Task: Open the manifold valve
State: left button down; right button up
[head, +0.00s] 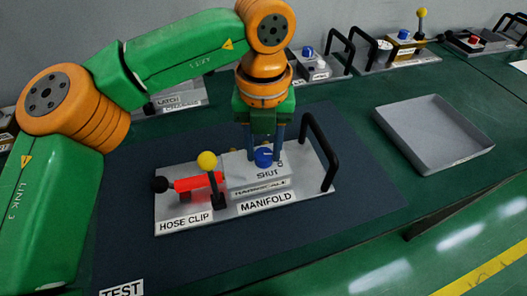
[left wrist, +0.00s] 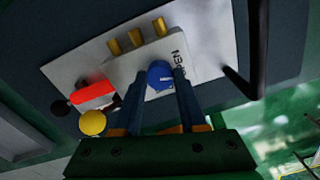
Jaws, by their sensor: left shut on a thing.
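The manifold (head: 257,176) is a light grey block on a grey base plate, labelled MANIFOLD at the front. Its valve is a round blue knob (head: 263,158) on top, beside a SHUT label and a partly hidden second label. My left gripper (head: 263,150) points down over the block, with one finger on each side of the knob, shut on it. The left wrist view also shows the knob (left wrist: 159,75) between the fingers, an OPEN label beside it and brass fittings (left wrist: 136,38) on the block. My right gripper is out of view.
A red hose clip (head: 195,183) with a yellow ball lever (head: 207,160) stands left of the manifold. A black handle (head: 320,150) rises at the right. An empty grey tray (head: 435,130) lies farther right. Other panels line the back.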

aim_at(263, 155)
pick_arm(q)
jog(key=shift+n+b, duration=0.6)
jog(key=shift+n, duration=0.8)
jog(key=shift+c, duration=2.2)
grip_release()
notch_tip(263, 155, up, 7)
jog(key=shift+s+r+p, duration=0.1)
jog(key=shift+r+p, duration=0.05)
jog(key=shift+p, duration=0.45)
